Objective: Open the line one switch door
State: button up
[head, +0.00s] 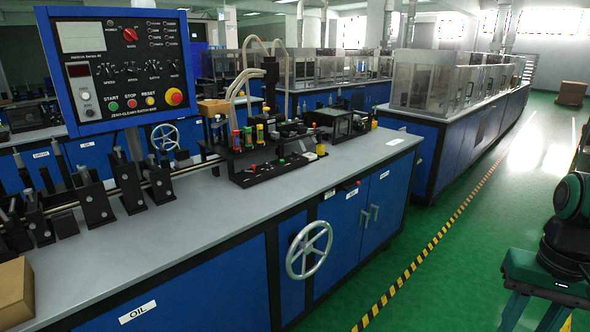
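Two blue cabinet doors with metal pull handles are set in the front of the near machine bench. The left door (346,240) and the right door (388,195) both look shut, and their handles (370,214) sit side by side near the shared seam. Parts of my green and black arm show at the right edge. My gripper is not visible.
A silver handwheel (309,250) sticks out left of the doors. A blue control panel (118,70) stands above the grey bench top (215,225). A cardboard box (14,292) is at lower left. Green floor (455,265) with a yellow-black stripe (425,252) is clear before the doors.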

aim_at(388, 187)
jog(key=z, duration=0.1)
jog(key=i, duration=1.5)
jog(key=z, duration=0.65)
jog(key=i, duration=1.05)
jog(key=z, duration=0.3)
